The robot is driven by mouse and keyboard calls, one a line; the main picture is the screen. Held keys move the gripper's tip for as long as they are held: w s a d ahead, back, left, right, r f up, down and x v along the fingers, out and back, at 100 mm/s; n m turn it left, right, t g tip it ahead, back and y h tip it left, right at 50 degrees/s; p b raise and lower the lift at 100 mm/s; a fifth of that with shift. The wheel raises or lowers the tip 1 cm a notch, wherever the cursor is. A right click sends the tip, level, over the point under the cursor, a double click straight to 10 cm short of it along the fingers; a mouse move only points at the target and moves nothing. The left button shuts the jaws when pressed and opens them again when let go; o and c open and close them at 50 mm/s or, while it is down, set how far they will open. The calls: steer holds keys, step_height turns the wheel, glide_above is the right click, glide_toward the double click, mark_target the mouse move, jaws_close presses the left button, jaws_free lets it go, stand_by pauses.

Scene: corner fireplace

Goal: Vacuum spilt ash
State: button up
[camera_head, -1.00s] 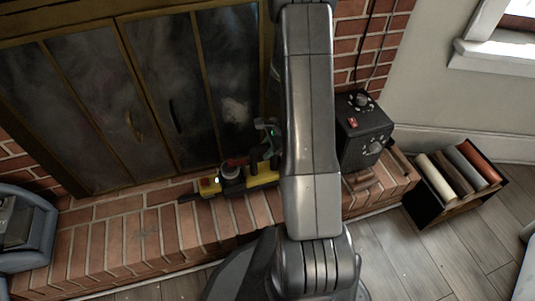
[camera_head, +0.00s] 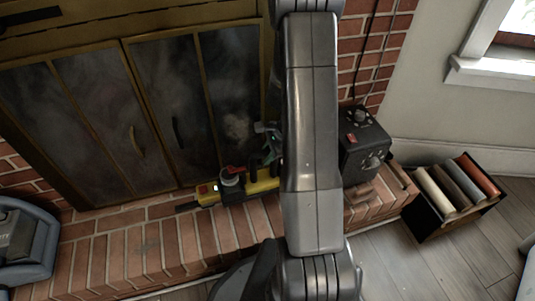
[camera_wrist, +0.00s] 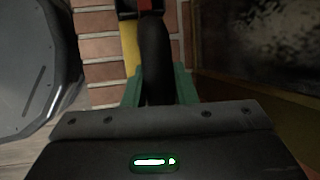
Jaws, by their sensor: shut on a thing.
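A yellow and black handheld vacuum (camera_head: 262,185) with a red part on top lies along the brick hearth, its dark nozzle pointing left. I cannot tell if it touches the bricks. My gripper (camera_wrist: 159,88) has green fingers on either side of the vacuum's black handle (camera_wrist: 155,55) and is shut on it. In the head view my gripper (camera_head: 268,140) is partly hidden behind my arm. A faint grey patch, perhaps the ash (camera_head: 147,246), lies on the hearth bricks to the left of the nozzle.
Glass fireplace doors (camera_head: 120,120) stand behind the hearth (camera_head: 110,262). A black box with knobs (camera_head: 364,145) stands right of my arm. A black crate of coloured rolls (camera_head: 430,222) is on the floor at right. A blue-grey object (camera_head: 35,250) is at far left. The left hearth is clear.

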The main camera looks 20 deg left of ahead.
steer(key=shift+s+a, duration=0.4)
steer(key=s+a+p, duration=0.1)
steer(key=s, duration=0.2)
steer(key=s+a+f+p, duration=0.1)
steer(key=s+a, duration=0.1)
steer(key=s, duration=0.1)
steer(key=s+a+f+p, duration=0.1)
steer(key=s+a, duration=0.1)
steer(key=s, duration=0.1)
steer(key=shift+s+a, duration=0.1)
steer(key=shift+a, duration=0.05)
steer(key=shift+s+f, duration=0.2)
steer(key=shift+s, duration=0.05)
